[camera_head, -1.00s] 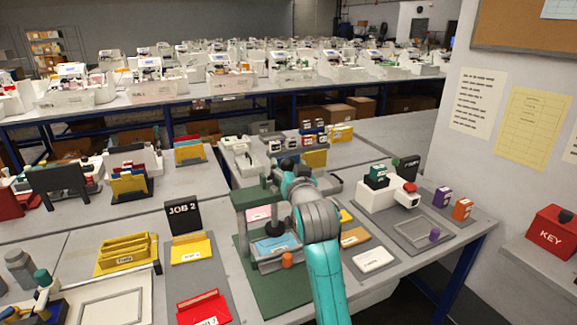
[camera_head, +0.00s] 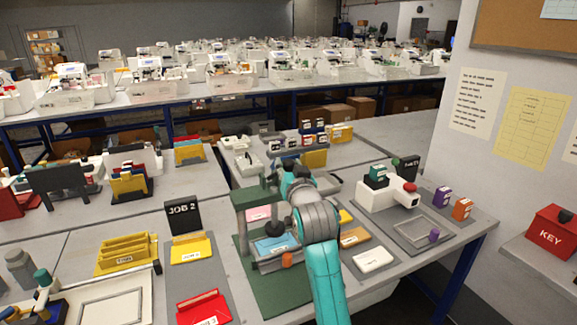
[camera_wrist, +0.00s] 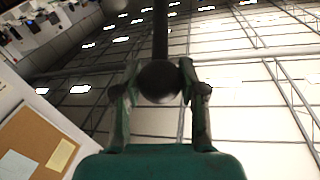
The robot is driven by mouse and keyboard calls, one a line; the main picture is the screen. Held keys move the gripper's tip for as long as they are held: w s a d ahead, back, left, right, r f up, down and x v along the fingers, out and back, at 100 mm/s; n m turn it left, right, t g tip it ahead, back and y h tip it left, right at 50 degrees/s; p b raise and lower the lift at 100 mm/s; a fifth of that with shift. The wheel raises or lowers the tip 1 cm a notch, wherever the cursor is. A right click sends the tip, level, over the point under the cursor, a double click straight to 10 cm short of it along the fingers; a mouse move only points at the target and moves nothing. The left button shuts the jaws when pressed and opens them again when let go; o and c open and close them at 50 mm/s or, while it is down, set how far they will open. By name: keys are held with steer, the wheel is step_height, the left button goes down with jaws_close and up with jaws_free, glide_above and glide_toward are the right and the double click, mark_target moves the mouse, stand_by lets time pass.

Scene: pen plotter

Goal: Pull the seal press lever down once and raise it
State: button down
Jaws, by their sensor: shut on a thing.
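The seal press is a green frame (camera_head: 242,222) on a green base (camera_head: 268,293), at the middle of the near table in the head view. A blue card (camera_head: 273,246) lies in it. My arm covers the press's right side and most of its lever. In the wrist view, my gripper (camera_wrist: 158,84) has its two fingers on either side of a dark round knob (camera_wrist: 158,80), shut on it. A dark lever rod (camera_wrist: 160,35) runs from the knob to the top of the picture. The fingertips are hidden in the head view.
A yellow job folder (camera_head: 190,250) and a red folder (camera_head: 204,307) lie left of the press. A white card (camera_head: 373,260) on a grey tray lies to its right. A white device with a red knob (camera_head: 410,187) stands further right, near the table edge.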

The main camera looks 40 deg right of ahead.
steer(key=shift+s+a+f+t, duration=0.1)
steer(key=shift+s+f+t, duration=0.25)
steer(key=shift+f, duration=0.25)
steer(key=s+f+t+h, duration=0.1)
steer(key=s+f, duration=0.2)
steer(key=f, duration=1.1)
steer(key=shift+a+m+t+h, duration=0.3)
steer(key=shift+a+t, duration=0.05)
steer(key=shift+a, duration=0.05)
steer(key=c, duration=0.6)
jaws_free()
steer(key=shift+c, duration=0.2)
steer(key=shift+r, duration=0.1)
